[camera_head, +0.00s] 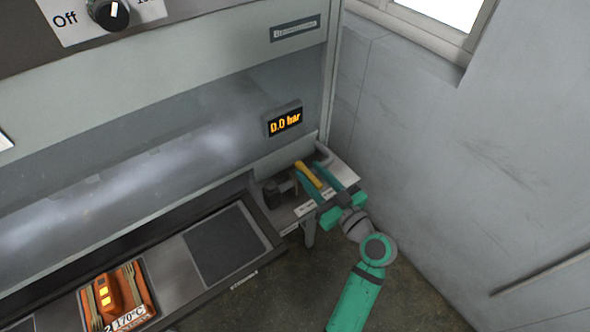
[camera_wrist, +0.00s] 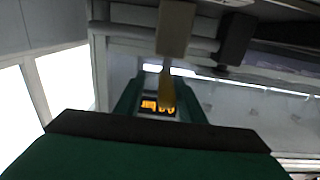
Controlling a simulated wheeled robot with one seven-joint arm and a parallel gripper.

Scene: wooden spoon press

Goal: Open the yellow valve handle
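The yellow valve handle (camera_head: 308,174) is a short bar on the metal ledge at the right end of the press, below the pressure display. It also shows in the wrist view (camera_wrist: 167,88), hanging from a tan block and lying between my fingers in the picture. My green gripper (camera_head: 325,178) is at the handle, with its fingers apart on either side of it in the head view. In the wrist view the gripper (camera_wrist: 160,88) is open, with gaps beside the handle. I cannot tell whether a finger touches it.
A grey wall (camera_head: 450,150) stands close on the right. An orange unit (camera_head: 116,297) marked 170°C lies at lower left, beside a dark plate (camera_head: 226,247). A black Off knob (camera_head: 108,14) is at top left.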

